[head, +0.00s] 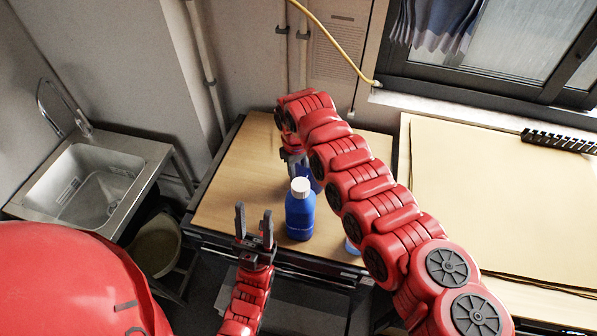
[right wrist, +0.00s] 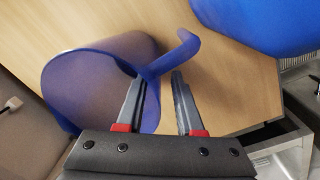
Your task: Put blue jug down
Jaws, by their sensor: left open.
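The blue jug (right wrist: 95,85) is at the left of the right wrist view, with its curved handle (right wrist: 184,50) reaching toward the fingertips. In the head view only a blue part of it (head: 309,180) shows on the table, mostly behind my right arm. My right gripper (right wrist: 159,78) is at the handle with its fingers apart, table visible between them. I cannot tell whether a finger touches the handle. In the head view, my right gripper (head: 293,160) is partly hidden. My left gripper (head: 254,226) is open and empty at the table's front edge.
A blue bottle with a white cap (head: 300,212) stands upright on the wooden table (head: 230,185); its blue body shows in the right wrist view (right wrist: 262,22). A small blue item (head: 351,247) is partly behind my right arm. A sink (head: 92,185) is at left. The table's left side is clear.

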